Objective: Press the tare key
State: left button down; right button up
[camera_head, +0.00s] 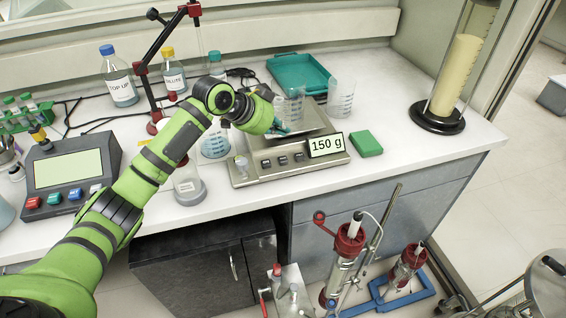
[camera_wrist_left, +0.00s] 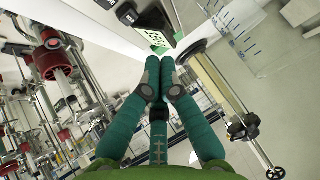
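A clear beaker (camera_head: 291,104) stands at the pan, partly behind my gripper. My left gripper (camera_head: 284,128) is over the pan, behind the keys. In the left wrist view its teal fingers (camera_wrist_left: 157,68) come together at the tips with nothing visible between them. My right gripper is not in view.
A green block (camera_head: 366,143) lies right of the scale. Another beaker (camera_head: 341,98) and a teal tray (camera_head: 300,73) stand behind it. A tall cylinder column (camera_head: 452,85) stands at the right.

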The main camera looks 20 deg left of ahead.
pick_arm(q)
jog(key=b, duration=0.4)
send_over(281, 160)
notch_tip(281, 160, down, 5)
jog(key=shift+f, duration=0.1)
jog(key=shift+f+b, duration=0.35)
jog(key=shift+f, duration=0.45)
jog(key=shift+f, duration=0.2)
jog(key=shift+f, duration=0.25)
jog(key=shift+f, duration=0.5)
dwell(0.9)
jog(key=shift+r, duration=0.1)
jog(key=shift+r+p, duration=0.8)
jog(key=shift+p, duration=0.2)
